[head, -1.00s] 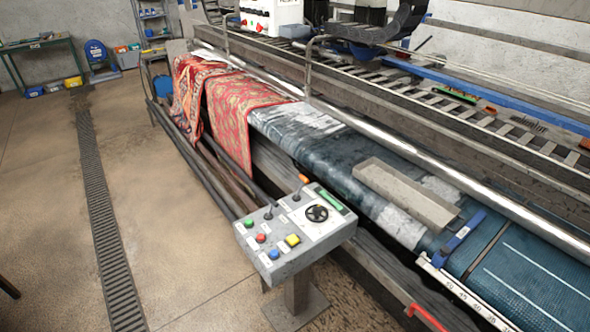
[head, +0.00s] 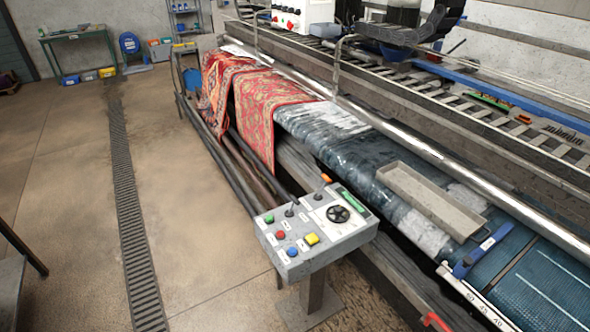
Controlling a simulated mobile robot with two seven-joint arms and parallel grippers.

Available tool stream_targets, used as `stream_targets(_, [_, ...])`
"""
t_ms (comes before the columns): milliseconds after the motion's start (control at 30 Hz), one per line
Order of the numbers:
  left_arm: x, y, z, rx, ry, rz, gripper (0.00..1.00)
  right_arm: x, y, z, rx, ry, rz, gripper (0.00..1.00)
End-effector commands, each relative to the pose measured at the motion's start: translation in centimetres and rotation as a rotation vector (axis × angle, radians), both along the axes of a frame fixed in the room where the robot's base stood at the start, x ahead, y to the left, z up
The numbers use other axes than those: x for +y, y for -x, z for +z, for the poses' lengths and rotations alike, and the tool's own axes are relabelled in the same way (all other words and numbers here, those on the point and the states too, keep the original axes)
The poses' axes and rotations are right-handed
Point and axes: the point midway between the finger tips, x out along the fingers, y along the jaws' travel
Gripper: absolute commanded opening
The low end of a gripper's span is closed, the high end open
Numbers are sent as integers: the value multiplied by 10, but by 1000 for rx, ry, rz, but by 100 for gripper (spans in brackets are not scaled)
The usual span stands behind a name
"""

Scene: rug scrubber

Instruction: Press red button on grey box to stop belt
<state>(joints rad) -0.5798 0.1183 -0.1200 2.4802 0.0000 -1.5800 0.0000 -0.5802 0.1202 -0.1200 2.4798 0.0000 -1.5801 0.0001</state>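The grey control box (head: 316,235) stands on a post in front of the belt machine, right of the picture's middle. On its sloped top the red button (head: 281,235) sits between a green button (head: 269,219) and a blue button (head: 292,251). A yellow button (head: 312,239), small levers and a black round dial (head: 338,214) are on the same panel. The dark wet belt (head: 350,158) runs behind the box. Neither of my grippers shows in the head view.
Red patterned rugs (head: 265,108) hang over the machine's far end. A grey tray (head: 432,200) lies on the belt. A floor drain grate (head: 130,210) runs along the left. A dark table edge (head: 12,290) is at lower left. The floor between is clear.

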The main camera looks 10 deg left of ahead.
Motion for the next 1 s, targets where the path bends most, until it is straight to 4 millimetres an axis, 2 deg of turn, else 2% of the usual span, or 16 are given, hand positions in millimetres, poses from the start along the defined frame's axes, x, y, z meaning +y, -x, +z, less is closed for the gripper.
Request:
stream_targets(33, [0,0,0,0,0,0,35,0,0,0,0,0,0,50])
stream_targets(300, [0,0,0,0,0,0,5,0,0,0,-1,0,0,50])
stream_targets(367, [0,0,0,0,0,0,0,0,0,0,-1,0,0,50])
stream_targets(1000, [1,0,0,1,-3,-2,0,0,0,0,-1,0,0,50])
